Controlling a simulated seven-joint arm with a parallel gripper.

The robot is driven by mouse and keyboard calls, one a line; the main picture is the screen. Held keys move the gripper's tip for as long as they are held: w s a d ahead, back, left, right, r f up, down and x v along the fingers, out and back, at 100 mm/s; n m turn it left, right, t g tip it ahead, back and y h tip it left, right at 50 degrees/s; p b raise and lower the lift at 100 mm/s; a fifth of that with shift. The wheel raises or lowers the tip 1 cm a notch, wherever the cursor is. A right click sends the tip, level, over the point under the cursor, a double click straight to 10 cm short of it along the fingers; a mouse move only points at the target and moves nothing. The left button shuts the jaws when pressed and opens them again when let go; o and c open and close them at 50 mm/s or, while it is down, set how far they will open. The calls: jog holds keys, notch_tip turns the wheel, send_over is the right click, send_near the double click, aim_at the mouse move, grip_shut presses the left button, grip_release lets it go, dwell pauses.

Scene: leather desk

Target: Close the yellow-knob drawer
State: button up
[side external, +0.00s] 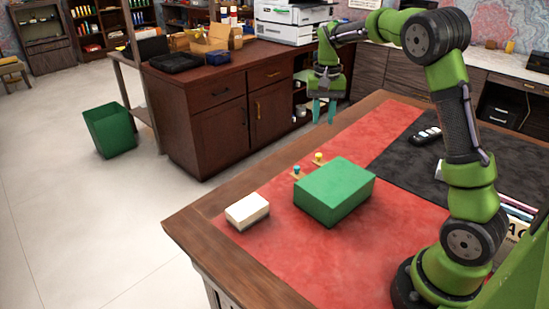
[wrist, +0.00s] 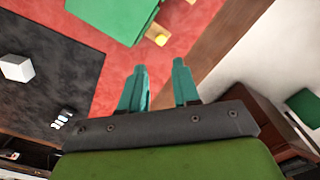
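A green box (side external: 335,190) lies on the red part of the desk mat; its top also shows in the wrist view (wrist: 108,14). A yellow knob (side external: 319,156) stands on a small tan drawer piece at the box's far side, and shows in the wrist view (wrist: 161,40). A blue knob (side external: 297,170) on a similar tan piece is beside it. The box hides most of both drawers, so I cannot tell how far each is out. My gripper (side external: 324,121) is open and empty, raised beyond the knobs; its teal fingers show in the wrist view (wrist: 159,67), apart.
A white block (side external: 247,211) lies left of the green box. A dark mat (side external: 400,164) with a black remote-like object (side external: 427,136) is at the right. The desk's wooden edge (side external: 205,220) is at the left. Red mat around the knobs is clear.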

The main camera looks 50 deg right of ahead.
notch_tip(320, 180, up, 5)
jog(key=shift+f, duration=0.1)
dwell(0.3)
jog(key=s+a+r+n+t+y, duration=0.1)
jog(key=s+a+n+t, duration=0.5)
jog(key=s+a, duration=1.2)
jog(key=a+t+y, duration=0.1)
jog(key=a, duration=0.1)
jog(key=shift+s+a, duration=0.3)
jog(key=shift+a, duration=0.05)
